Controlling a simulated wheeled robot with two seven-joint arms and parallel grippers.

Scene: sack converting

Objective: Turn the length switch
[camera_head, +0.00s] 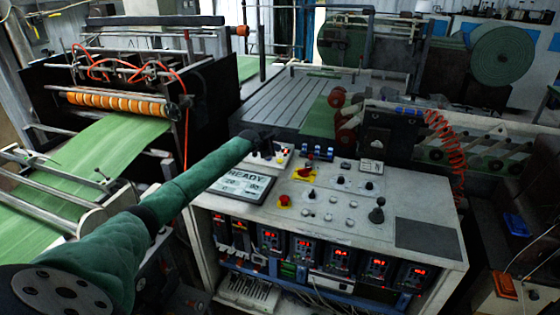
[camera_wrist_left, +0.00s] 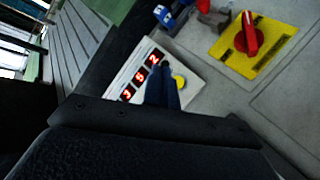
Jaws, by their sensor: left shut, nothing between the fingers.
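My left arm reaches in from the left over the control console (camera_head: 412,205). My left gripper (camera_head: 258,137) is at the console's back left, by a small white panel (camera_head: 282,152). In the left wrist view the shut, empty fingers (camera_wrist_left: 162,84) are over this white panel (camera_wrist_left: 116,72), which has red digits and a yellow button (camera_wrist_left: 179,82). The fingers hide part of it, and I cannot tell whether they touch it. A red rotary switch (camera_wrist_left: 249,38) on a yellow plate stands to the right. I can read no label naming the length switch. My right gripper is out of view.
A READY screen (camera_head: 242,185) lies in front of the panel. Several buttons and a black joystick (camera_head: 377,211) stand further right. Blue and red switches (camera_head: 318,152) stand just right of the panel. Green web (camera_head: 95,165) runs through the machine at left.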

